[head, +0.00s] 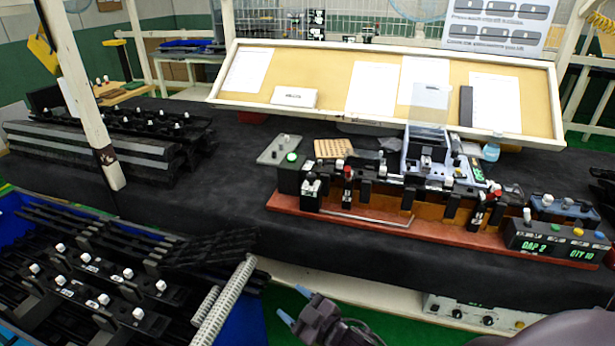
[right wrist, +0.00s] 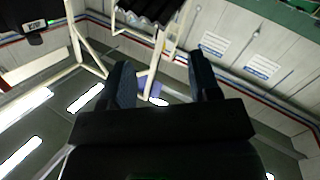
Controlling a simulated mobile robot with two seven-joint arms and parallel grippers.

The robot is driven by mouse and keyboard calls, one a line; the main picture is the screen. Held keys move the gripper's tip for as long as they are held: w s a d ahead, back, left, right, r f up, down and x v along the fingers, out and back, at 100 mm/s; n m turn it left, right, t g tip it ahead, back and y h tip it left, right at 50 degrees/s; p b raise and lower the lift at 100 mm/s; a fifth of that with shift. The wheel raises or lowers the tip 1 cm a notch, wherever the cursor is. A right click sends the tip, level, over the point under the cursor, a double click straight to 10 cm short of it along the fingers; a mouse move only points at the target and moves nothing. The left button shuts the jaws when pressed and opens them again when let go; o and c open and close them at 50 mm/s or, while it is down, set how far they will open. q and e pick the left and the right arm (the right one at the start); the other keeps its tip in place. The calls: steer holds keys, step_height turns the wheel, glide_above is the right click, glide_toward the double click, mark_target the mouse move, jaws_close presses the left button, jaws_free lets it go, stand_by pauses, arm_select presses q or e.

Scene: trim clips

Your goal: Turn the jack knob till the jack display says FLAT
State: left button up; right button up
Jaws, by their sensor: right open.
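A pale control panel (head: 470,312) hangs under the front edge of the bench, with dark round knobs (head: 488,321) and a small green readout too small to read. I cannot tell for sure which knob or display is the jack's. A black box display (head: 555,243) on the bench reads GAP 2 and QTY 10; I cannot read FLAT anywhere. My right gripper (head: 294,304) is open and empty at the bottom of the head view, left of the panel and apart from it. Its two fingers (right wrist: 162,82) are spread with nothing between them in the right wrist view. My left gripper is not in view.
A red-based fixture (head: 390,225) with clamps stands on the black bench (head: 240,140). A blue bin (head: 245,325) of black trim parts is at lower left. A tilted board (head: 335,60) with papers stands behind. Green floor shows below the bench.

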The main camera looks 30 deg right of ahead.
steer(key=w+a+r+n+g+y+b, duration=0.1)
steer(key=w+a+r+n+g+y, duration=0.25)
steer(key=w+n+y, duration=0.35)
steer(key=w+a+r+n+g+y+b, duration=0.25)
steer(key=a+n+y, duration=0.25)
steer(key=n, duration=0.4)
step_height(320, 180, up, 17)
steer(key=n+g+h+b, duration=0.7)
steer(key=n+g+h, duration=0.35)
steer(key=h, duration=0.55)
glide_above(311, 174)
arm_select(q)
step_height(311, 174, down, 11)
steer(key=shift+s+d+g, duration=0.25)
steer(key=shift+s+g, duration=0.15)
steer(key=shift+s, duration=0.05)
arm_select(e)
steer(key=shift+n, duration=0.35)
step_height(311, 174, down, 10)
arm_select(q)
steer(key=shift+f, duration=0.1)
arm_select(e)
steer(key=shift+c, duration=0.2)
